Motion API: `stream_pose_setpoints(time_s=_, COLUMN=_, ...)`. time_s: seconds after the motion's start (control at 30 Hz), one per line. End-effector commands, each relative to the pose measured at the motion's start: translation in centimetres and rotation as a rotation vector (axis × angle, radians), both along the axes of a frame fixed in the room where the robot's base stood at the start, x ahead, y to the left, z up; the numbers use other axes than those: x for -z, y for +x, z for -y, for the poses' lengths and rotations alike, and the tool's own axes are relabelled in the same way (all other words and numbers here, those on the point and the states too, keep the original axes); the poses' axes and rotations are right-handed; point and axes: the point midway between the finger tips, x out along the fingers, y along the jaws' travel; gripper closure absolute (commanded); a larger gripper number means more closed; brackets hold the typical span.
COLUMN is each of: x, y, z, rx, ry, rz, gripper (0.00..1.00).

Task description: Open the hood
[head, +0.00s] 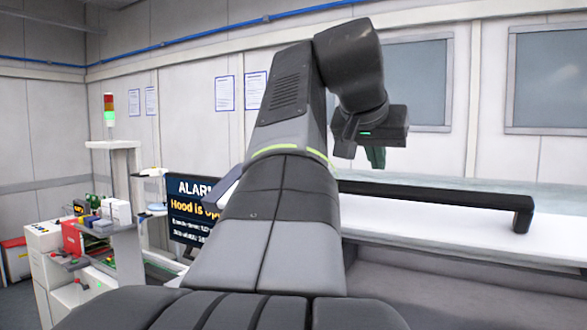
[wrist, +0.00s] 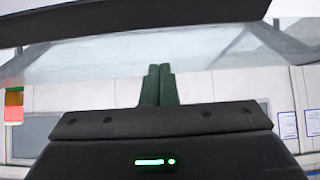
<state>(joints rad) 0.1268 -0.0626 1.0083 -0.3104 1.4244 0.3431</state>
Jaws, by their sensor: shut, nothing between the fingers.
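The hood (head: 440,181) shows in the head view as a pale, glassy panel at the right, with a white front face below it. A long black handle bar (head: 440,195) runs along its front; its left part is hidden behind my arm. In the wrist view, the glassy hood (wrist: 215,55) spans the upper part, and the dark handle (wrist: 150,18) crosses the top edge. My gripper (head: 376,157) has green fingers and hangs just above and behind the bar in the head view. In the wrist view its fingertips (wrist: 159,68) are together, empty and apart from the handle.
A screen (head: 190,210) at the left reads "ALARM" and "Hood is op", the rest hidden by my arm. A signal tower (head: 109,109) and a trolley with boxes (head: 80,240) stand farther left. A wall with windows (head: 555,80) closes the back.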

Motion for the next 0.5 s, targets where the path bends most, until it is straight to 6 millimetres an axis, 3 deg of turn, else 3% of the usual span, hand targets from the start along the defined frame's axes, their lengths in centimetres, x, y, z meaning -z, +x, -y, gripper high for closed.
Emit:
stream_pose_setpoints(time_s=0.3, x=1.8, y=-2.2, z=-1.4, rx=-0.002, ry=0.000, rz=0.001, gripper=1.00)
stream_pose_setpoints(time_s=0.5, x=2.2, y=-2.7, z=-1.7, rx=0.000, ry=0.001, rz=0.002, gripper=1.00)
